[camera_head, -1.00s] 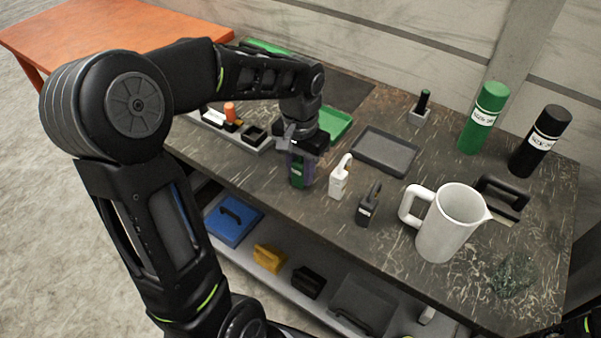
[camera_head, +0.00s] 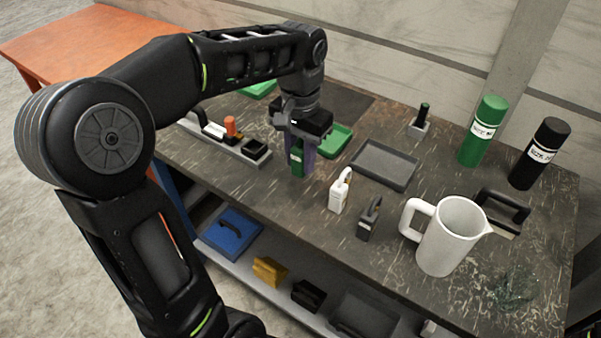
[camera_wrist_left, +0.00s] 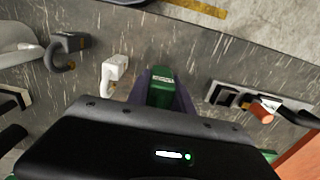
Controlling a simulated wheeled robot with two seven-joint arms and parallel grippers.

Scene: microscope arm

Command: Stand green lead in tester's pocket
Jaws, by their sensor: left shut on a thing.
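The green lead (camera_head: 297,159) is a small green block with a pale label. My left gripper (camera_head: 301,170) is shut on it, with purple fingers on either side, and holds it upright, seemingly above the bench. In the left wrist view the green lead (camera_wrist_left: 161,92) sits between the fingers, label facing the camera. The tester (camera_head: 228,142) is a long grey holder to the left of the gripper. It holds an orange-topped piece (camera_head: 230,124) and a white piece, and has a dark square pocket (camera_head: 256,148) at its near right end. My right gripper is not in view.
A white lead (camera_head: 340,193) and a dark grey lead (camera_head: 369,219) stand right of the gripper. Beyond are a green tray (camera_head: 338,138) and a grey tray (camera_head: 384,164). A white jug (camera_head: 446,240) and two bottles stand further right.

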